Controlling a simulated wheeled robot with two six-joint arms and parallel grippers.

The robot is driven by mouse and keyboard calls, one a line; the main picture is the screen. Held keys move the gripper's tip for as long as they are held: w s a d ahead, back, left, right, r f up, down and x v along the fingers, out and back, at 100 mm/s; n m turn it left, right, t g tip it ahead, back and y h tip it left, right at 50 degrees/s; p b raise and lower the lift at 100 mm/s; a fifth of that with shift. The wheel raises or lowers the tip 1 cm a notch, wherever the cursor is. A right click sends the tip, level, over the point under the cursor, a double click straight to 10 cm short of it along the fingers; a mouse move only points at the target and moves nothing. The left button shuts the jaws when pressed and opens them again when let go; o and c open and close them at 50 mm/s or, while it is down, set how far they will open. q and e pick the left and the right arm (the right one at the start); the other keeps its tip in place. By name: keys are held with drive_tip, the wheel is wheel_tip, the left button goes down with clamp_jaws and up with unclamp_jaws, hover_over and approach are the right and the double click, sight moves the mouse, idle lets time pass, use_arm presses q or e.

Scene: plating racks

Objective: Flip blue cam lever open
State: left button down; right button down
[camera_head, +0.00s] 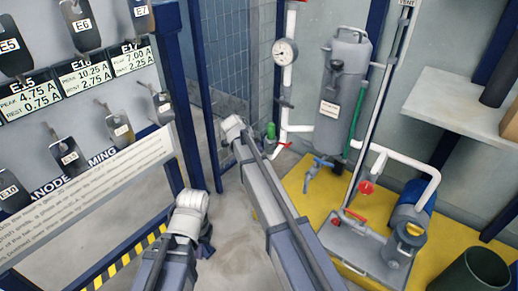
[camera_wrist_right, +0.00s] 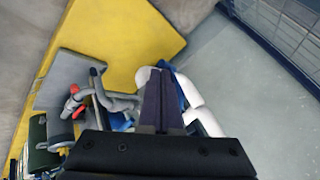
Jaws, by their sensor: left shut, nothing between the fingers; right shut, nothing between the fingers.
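A blue lever (camera_head: 323,162) sits on a small grey-blue fitting (camera_head: 310,178) above the yellow floor, left of the grey tray in the head view. My left gripper (camera_head: 205,242) is low at the left, shut and far from the lever.
A red knob (camera_head: 366,187), grey tray (camera_head: 350,250), blue pump (camera_head: 412,203) and white pipe (camera_head: 405,160) crowd the right. A rack with tags (camera_head: 85,160) fills the left.

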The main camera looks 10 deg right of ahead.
drive_tip(key=shift+a+t+y, duration=0.1)
drive_tip(key=shift+t+y, duration=0.3)
drive_tip(key=shift+t, duration=0.1)
drive_tip(key=r+m+t+y+b, duration=0.1)
drive_tip(key=t+b, duration=0.1)
drive_tip(key=w+r+m+t+y+b, duration=0.1)
drive_tip(key=m+t+y+b, duration=0.1)
drive_tip(key=t, duration=0.1)
drive_tip(key=a+r+m+t+y+b, duration=0.1)
drive_tip(key=t+b, duration=0.1)
drive_tip(key=shift+w+t+y, duration=0.2)
drive_tip(key=shift+t+y, duration=0.1)
drive_tip(key=shift+t, duration=0.1)
idle(0.4)
drive_tip(key=shift+r, duration=0.1)
drive_tip(key=shift+s+d, duration=0.15)
idle(1.5)
drive_tip(key=shift+s+d+f, duration=0.25)
drive_tip(key=shift+s+d, duration=0.1)
drive_tip(key=shift+s, duration=0.15)
